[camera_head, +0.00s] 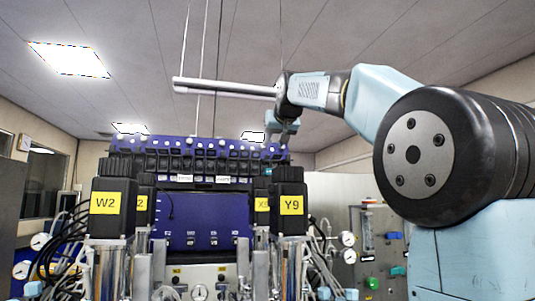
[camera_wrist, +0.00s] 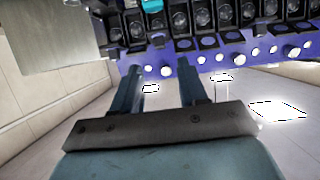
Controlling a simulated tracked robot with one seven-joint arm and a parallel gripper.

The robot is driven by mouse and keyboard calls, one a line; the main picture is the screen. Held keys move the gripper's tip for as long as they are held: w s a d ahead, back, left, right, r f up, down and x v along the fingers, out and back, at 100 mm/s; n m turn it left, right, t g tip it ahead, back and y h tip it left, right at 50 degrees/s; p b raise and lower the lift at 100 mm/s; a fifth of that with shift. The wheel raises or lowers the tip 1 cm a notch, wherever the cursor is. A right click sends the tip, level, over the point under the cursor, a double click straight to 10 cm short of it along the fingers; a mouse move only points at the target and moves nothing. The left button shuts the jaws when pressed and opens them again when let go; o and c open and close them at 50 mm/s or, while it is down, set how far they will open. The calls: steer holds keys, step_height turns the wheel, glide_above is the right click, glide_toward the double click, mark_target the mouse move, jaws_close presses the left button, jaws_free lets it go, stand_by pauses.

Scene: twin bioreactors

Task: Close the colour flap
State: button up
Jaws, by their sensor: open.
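No part is clearly marked as the colour flap, so I cannot tell which one it is. A blue-purple panel (camera_head: 185,212) stands between the two bioreactor columns in the head view. Above it is a blue-purple rack (camera_head: 130,143) with a row of dark fittings. The wrist view shows the rack's edge (camera_wrist: 290,50) with pale round knobs, beyond my fingers. My gripper (camera_wrist: 160,70) is open, with nothing between its two fingers. In the head view my gripper (camera_head: 285,130) hangs near the rack's upper right end; its fingertips are unclear.
Black motor units labelled W2 (camera_head: 108,225) and Y9 (camera_head: 289,225) flank the panel. Dark cables (camera_head: 75,235) run at the left. Gauges and valves fill a grey panel (camera_head: 385,245) at the right. The space above the rack, below the ceiling, looks mostly clear.

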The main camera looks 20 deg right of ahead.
mark_target(268, 156)
steer(key=x, duration=0.7)
steer(key=shift+w+f, duration=0.1)
steer(key=shift+c, duration=0.3)
steer(key=c, duration=0.7)
steer(key=shift+f+t, duration=0.2)
steer(key=shift+t, duration=0.45)
steer(key=shift+f+t, duration=0.2)
steer(key=shift+t, duration=0.45)
steer(key=shift+o, duration=0.2)
steer(key=o, duration=0.7)
